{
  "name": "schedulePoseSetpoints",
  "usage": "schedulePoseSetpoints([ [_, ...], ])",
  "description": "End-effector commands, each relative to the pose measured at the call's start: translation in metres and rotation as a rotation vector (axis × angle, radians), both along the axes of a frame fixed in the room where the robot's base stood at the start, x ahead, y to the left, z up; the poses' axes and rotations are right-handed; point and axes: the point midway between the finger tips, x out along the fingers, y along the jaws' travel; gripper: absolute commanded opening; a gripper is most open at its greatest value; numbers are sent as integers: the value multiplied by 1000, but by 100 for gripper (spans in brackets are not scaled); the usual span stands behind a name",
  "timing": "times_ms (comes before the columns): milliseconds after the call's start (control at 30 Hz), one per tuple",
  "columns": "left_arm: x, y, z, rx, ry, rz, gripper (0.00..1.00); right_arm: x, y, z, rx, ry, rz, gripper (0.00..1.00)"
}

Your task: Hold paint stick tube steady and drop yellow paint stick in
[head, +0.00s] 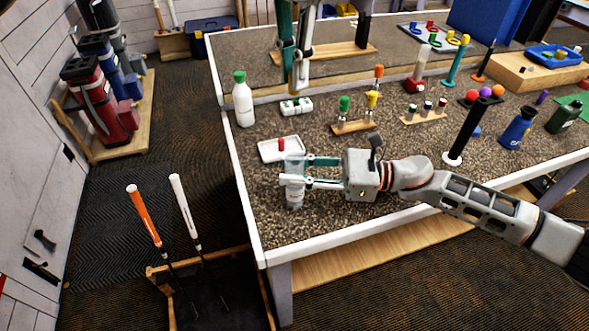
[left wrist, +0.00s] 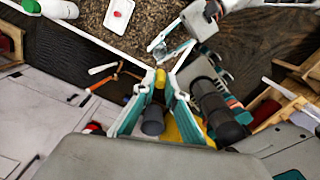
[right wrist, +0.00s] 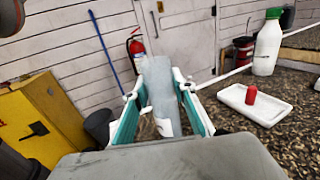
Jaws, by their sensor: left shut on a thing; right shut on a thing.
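My right gripper (head: 297,171) is shut on a clear tube (head: 295,196) near the table's front left corner. In the right wrist view the tube (right wrist: 160,93) stands between the fingers. My left gripper (head: 296,86) hangs from above, higher than the tube and apart from it. In the left wrist view it is shut on the yellow paint stick (left wrist: 160,76), whose yellow end shows between the fingers. The tube (left wrist: 158,51) shows beyond the left fingertips. The stick cannot be made out in the head view.
A white tray (head: 267,155) with a red piece (head: 281,144) lies just behind the tube. A white bottle (head: 243,104) with a green cap stands at the left edge. Wooden holders (head: 352,128) with coloured pieces stand farther right. Two golf clubs (head: 146,216) stand left of the table.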

Motion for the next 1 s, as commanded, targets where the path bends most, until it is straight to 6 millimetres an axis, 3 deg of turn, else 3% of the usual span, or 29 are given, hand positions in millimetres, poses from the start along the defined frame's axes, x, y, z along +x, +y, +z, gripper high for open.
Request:
schedulePoseSetpoints([
  [267, 0, 0, -4, 1, 2, 0, 3, 0, 0, 0, 0, 1, 0, 4],
  [600, 1, 1, -83, 4, 6, -2, 3, 0, 0, 0, 0, 0, 0, 4],
  [700, 0, 0, -96, 2, 3, -2, 3, 0, 0, 0, -1, 0, 0, 4],
  [1000, 0, 0, -100, 1, 1, 0, 3, 0, 0, 0, -1, 0, 0, 4],
])
